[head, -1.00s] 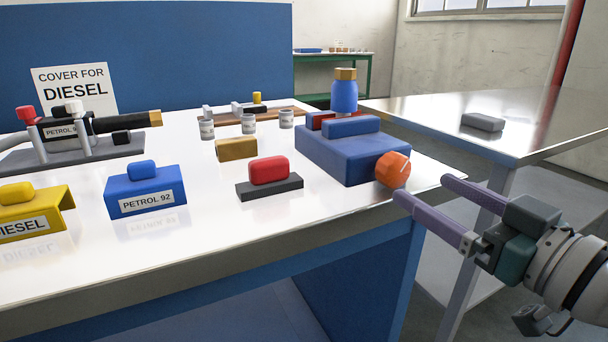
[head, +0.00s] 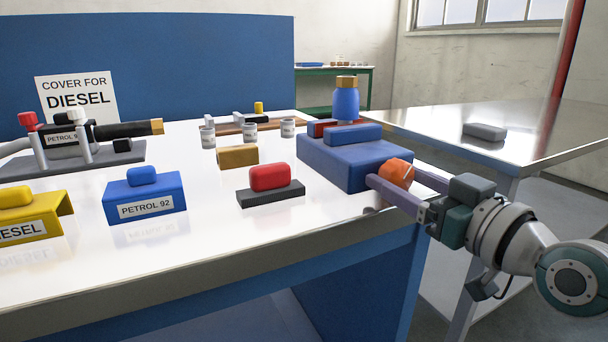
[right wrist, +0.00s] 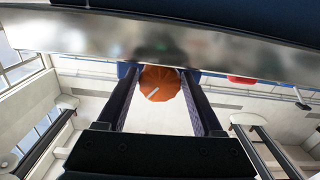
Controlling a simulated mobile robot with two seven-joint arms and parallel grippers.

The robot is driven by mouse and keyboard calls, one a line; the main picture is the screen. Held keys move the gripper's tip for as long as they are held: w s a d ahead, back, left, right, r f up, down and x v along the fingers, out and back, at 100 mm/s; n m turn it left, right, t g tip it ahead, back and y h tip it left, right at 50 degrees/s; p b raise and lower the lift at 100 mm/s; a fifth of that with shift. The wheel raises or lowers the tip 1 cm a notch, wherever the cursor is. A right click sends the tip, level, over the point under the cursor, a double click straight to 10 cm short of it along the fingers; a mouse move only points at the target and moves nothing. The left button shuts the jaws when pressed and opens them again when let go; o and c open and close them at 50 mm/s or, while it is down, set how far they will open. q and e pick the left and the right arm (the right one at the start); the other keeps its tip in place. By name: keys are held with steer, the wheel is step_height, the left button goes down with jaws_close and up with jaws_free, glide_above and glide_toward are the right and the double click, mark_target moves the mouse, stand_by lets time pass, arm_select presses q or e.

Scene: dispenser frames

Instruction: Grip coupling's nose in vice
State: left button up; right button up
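The blue vice (head: 345,158) sits at the right end of the bench, with a raised blue jaw and a red part behind it. The coupling (head: 345,103), a blue body with a brass top, stands upright at the vice's jaws. Its lower end is hidden behind the front jaw. The vice's orange knob (head: 397,173) faces right. My right gripper (head: 394,174) is open, with its fingers on either side of the knob; the knob also shows between the fingers in the right wrist view (right wrist: 160,83). Contact is unclear. My left gripper is out of view.
A red block on a dark base (head: 270,184), a brown block (head: 238,156), a blue PETROL 92 cover (head: 145,199) and a yellow cover (head: 38,214) stand on the bench. Grey cans (head: 250,129) stand behind. A side table (head: 550,126) at right holds a grey block.

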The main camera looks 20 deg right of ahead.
steer(key=c, duration=1)
steer(key=shift+m+p, duration=0.35)
steer(key=shift+m, duration=1.45)
steer(key=o, duration=1.4)
steer(key=shift+c, duration=0.2)
